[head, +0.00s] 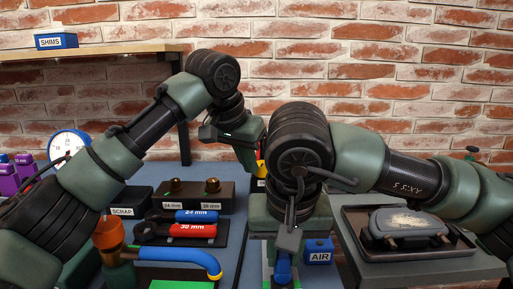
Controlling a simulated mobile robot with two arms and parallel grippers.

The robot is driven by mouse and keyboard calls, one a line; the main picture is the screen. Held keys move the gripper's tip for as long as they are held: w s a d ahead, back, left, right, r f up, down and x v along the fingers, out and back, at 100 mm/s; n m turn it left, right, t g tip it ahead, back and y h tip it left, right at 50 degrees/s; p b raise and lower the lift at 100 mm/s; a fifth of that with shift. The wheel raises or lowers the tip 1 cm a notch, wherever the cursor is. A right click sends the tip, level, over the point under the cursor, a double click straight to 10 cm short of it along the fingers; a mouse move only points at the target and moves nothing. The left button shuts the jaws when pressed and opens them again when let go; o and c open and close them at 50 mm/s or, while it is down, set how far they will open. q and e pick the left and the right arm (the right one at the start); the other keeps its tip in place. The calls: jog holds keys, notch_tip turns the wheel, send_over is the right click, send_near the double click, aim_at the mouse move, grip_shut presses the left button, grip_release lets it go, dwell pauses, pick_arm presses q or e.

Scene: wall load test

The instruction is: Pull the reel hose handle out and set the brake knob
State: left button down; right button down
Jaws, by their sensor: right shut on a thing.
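My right gripper (283,275) points down at the bottom middle of the head view. It is shut on a blue handle-like piece (283,264), most of which the gripper covers. My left gripper (256,165) is higher and farther back, in the middle. Its fingertips are partly hidden, so I cannot tell whether they are open. A small yellow and red part (261,169) shows right beside it, partly covered by my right arm; I cannot tell if they touch. I cannot make out the reel or the brake knob for certain; my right arm covers that area.
A blue AIR box (318,251) stands just right of my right gripper. A dark tray (425,242) with a grey item is at right. Blue and red tools (193,231), a SCRAP box (122,211) and an orange-handled tool (107,235) are at left. A shelf (110,49) holds a SHIMS box.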

pick_arm(q)
jog(key=shift+w+a, duration=0.15)
dwell(0.4)
jog(key=shift+a, duration=0.25)
jog(key=shift+s+r, duration=0.15)
jog(key=shift+s, duration=0.05)
jog(key=shift+r, duration=2.9)
jog(key=shift+s+d+f, duration=0.2)
jog(key=shift+d+f, duration=0.3)
jog(key=shift+f, duration=0.5)
jog(key=shift+s+d+f, duration=0.2)
jog(key=shift+d+f, duration=0.25)
jog(key=shift+f, duration=0.6)
jog(key=shift+s+d+f, duration=0.2)
jog(key=shift+d+f, duration=0.3)
jog(key=shift+f, duration=0.5)
jog(key=shift+w, duration=0.1)
